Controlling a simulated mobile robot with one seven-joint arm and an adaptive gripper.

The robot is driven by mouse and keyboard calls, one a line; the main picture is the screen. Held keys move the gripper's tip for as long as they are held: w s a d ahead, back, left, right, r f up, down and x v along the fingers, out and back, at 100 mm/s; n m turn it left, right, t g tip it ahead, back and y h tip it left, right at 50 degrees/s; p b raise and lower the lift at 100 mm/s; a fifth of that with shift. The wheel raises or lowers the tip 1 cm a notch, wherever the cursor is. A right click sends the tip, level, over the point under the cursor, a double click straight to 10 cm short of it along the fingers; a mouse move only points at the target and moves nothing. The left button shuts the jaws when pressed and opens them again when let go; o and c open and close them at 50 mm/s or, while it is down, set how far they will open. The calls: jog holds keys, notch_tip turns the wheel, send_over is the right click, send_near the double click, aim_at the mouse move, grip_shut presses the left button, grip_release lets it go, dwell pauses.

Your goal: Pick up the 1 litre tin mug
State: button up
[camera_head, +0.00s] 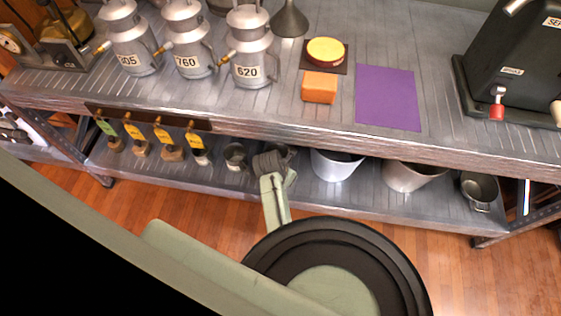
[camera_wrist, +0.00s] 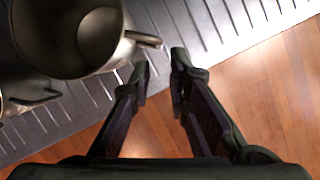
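A grey metal mug (camera_wrist: 100,38) stands on the lower shelf, its handle (camera_wrist: 143,40) pointing toward my gripper in the wrist view. A second, smaller-looking metal mug (camera_wrist: 25,98) is partly cut off at the left edge. My gripper (camera_wrist: 160,70) is open and empty, its fingertips just short of the handle and not visibly touching it. In the head view my gripper (camera_head: 270,165) covers part of the lower shelf, with a small mug (camera_head: 235,155) to its left. No litre mark is readable on any mug, so I cannot tell which is the 1 litre one.
The lower shelf (camera_head: 215,182) also holds two light buckets (camera_head: 335,165) (camera_head: 410,176), a metal pot (camera_head: 480,190) and several yellow- or green-tagged items (camera_head: 172,150). The upper shelf edge (camera_head: 300,143) overhangs it. Wooden floor lies in front.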

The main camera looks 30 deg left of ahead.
jog(key=x, duration=0.3)
jog(key=w+x, duration=0.1)
jog(key=x, duration=0.3)
jog(key=shift+w+f, duration=0.1)
jog(key=shift+f, duration=0.05)
grip_shut()
dwell(0.5)
